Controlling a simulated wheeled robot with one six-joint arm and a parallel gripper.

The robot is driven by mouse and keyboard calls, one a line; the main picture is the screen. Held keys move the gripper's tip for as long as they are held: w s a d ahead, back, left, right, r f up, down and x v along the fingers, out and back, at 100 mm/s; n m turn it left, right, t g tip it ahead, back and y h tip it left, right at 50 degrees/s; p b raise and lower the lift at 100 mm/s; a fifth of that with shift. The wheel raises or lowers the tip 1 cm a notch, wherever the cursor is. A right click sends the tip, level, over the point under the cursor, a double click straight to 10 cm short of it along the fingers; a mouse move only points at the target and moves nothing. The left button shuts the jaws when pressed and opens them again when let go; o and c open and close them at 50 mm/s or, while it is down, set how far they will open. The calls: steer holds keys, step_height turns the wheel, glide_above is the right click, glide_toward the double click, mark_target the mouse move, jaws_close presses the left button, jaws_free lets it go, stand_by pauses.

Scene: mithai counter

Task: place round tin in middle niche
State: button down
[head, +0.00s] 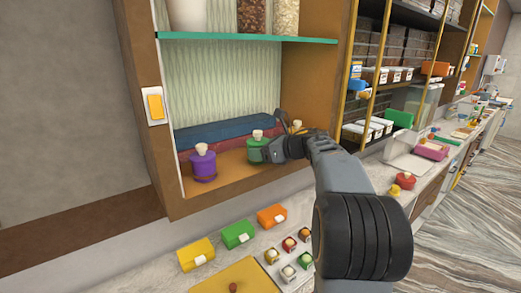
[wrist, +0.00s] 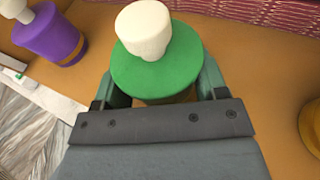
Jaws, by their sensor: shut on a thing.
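The round tin (head: 255,152) is green with a cream knob on its lid. It also shows in the wrist view (wrist: 145,77), upright between the fingers. My gripper (head: 268,150) is shut on it, reaching into a wooden cabinet opening (head: 228,168) under a teal shelf. In the wrist view my gripper (wrist: 158,84) has one finger on each side of the tin. The tin is at or just above the orange-brown floor of this opening; I cannot tell whether it touches. Its lower part is mostly hidden by the lid and gripper. No niche dividers are clear.
A purple tin (head: 202,166) stands left of the green tin, and a yellow tin (head: 298,128) stands to its right, partly behind my arm. Dark blue and red stacked things (head: 225,130) lie behind. Colored boxes (head: 238,233) sit on the counter below.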

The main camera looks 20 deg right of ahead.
steer(key=shift+f, duration=0.15)
steer(key=shift+c, duration=0.8)
jaws_free()
